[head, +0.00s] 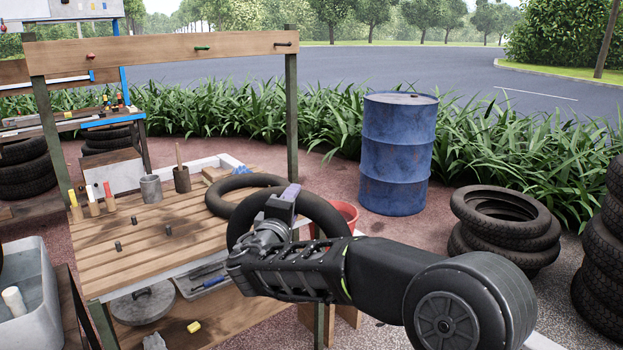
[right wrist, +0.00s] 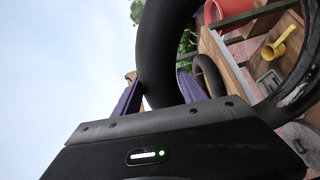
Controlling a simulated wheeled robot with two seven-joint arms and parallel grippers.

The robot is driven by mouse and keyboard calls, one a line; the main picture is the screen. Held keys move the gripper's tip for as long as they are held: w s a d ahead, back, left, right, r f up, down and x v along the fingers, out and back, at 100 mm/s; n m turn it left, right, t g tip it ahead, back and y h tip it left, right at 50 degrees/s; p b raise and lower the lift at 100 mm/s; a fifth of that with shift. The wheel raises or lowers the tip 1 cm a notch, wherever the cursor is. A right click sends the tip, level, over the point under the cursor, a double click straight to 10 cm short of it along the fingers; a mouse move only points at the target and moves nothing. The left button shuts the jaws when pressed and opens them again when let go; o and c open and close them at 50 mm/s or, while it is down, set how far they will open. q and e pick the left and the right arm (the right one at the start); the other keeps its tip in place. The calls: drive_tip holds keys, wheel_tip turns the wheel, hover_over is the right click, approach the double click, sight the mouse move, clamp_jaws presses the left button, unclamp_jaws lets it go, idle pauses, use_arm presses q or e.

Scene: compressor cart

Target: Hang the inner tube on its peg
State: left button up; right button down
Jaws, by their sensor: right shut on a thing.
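A black inner tube (head: 330,212) is in my right gripper (head: 284,205), above the right end of the wooden bench. In the right wrist view, the tube (right wrist: 160,50) passes between the two purple fingers (right wrist: 158,92), which are closed about it. My arm hides its lower part in the head view. A second dark ring (head: 222,198) lies on the bench behind it. A crossbeam (head: 150,50) above the bench carries a red peg (head: 91,56), a green peg (head: 202,48) and a dark peg (head: 284,43) at its right end. All three are empty. My left gripper is out of view.
The bench top (head: 150,240) holds short dark posts, several coloured-capped tubes and two cups at its back. A green upright (head: 291,120) supports the beam's right end. A red bucket (head: 345,212), blue barrel (head: 398,155) and stacked tyres (head: 500,222) stand to the right.

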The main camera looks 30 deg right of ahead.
drive_tip(key=s+a+f+n+t+y, duration=0.2)
drive_tip(key=a+f+y, duration=0.1)
drive_tip(key=a+f, duration=0.4)
drive_tip(key=s+a+f+n+t+y, duration=0.1)
drive_tip(key=s+a+f+n+y, duration=0.2)
drive_tip(key=a+f, duration=0.4)
drive_tip(key=shift+s+a+t+y, duration=0.25)
drive_tip(key=shift+a+t+y, duration=0.15)
drive_tip(key=shift+a, duration=0.5)
